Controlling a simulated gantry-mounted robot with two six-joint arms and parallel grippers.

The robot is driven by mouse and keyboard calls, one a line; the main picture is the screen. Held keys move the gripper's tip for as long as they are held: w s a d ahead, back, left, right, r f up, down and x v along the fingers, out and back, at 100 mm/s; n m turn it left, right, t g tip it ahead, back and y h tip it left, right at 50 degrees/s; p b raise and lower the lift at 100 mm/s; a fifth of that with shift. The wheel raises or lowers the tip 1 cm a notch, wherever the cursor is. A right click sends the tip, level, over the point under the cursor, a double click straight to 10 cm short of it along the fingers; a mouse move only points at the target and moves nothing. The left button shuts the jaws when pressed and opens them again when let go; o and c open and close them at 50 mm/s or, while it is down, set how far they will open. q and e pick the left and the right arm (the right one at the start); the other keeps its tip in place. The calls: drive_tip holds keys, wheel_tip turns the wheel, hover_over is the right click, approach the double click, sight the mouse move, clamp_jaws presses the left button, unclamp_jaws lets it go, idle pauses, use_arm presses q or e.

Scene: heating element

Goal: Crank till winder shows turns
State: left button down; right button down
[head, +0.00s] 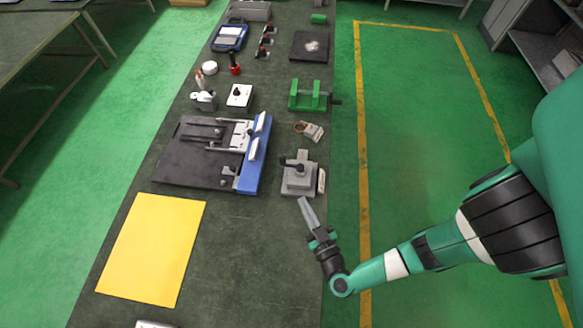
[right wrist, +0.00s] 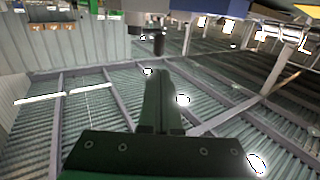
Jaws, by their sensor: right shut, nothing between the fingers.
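A grey block-shaped device (head: 299,184) with a black-knobbed handle on its left side stands near the table's right edge; I take it for the winder, but cannot be sure. A small pale plate (head: 322,181) is at its right side; no number on it can be read. My right gripper (head: 304,200) is shut and empty just in front of the device, its fingers apart from the handle as far as I can tell. In the right wrist view its closed fingers (right wrist: 160,95) point toward a black cylindrical knob (right wrist: 158,43). My left gripper is out of view.
A green bracket (head: 308,97) with a shaft and a small coil piece (head: 309,131) lie behind the device. A dark board with a blue bar (head: 252,158) is to the left. A yellow sheet (head: 152,249) lies in front. The table between sheet and gripper is clear.

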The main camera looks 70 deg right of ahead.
sight(284, 163)
drive_tip(key=b+x, duration=0.2)
drive_tip(key=x, duration=1)
drive_tip(key=shift+f, duration=0.1)
drive_tip(key=shift+w+d, duration=0.35)
drive_tip(key=shift+d, duration=0.15)
